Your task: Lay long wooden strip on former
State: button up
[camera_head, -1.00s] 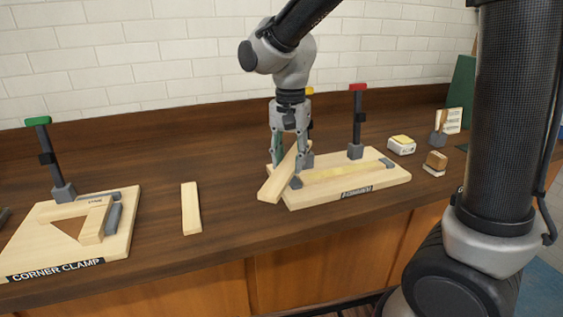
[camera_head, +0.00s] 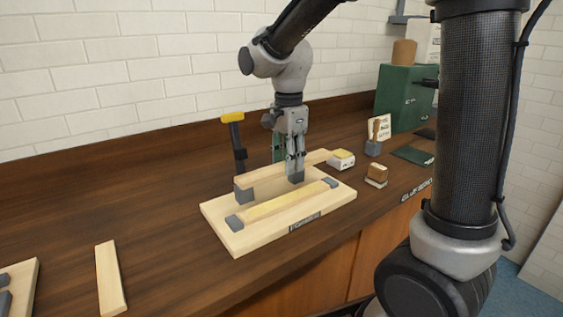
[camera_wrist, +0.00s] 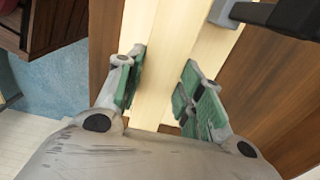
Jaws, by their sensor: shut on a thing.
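My gripper (camera_head: 288,165) is shut on the long wooden strip (camera_head: 262,172), gripping it right of its middle. The strip runs roughly parallel to the former (camera_head: 222,236), over its back side; whether it touches the grey clamp blocks there I cannot tell. The former is a pale wooden board with a yellowish strip (camera_head: 290,202) along it and a grey stop at each end. The wrist view shows the held strip (camera_wrist: 165,65) between the green finger pads (camera_wrist: 163,88).
A shorter wooden strip (camera_head: 110,280) lies at the left, beside a partly seen board.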

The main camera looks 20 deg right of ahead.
aim_at(288, 198)
jog(key=shift+f, duration=4)
jog(key=shift+f, duration=0.3)
jog(key=o, duration=1.1)
jog(key=shift+o, duration=0.2)
notch_tip(288, 198, up, 12)
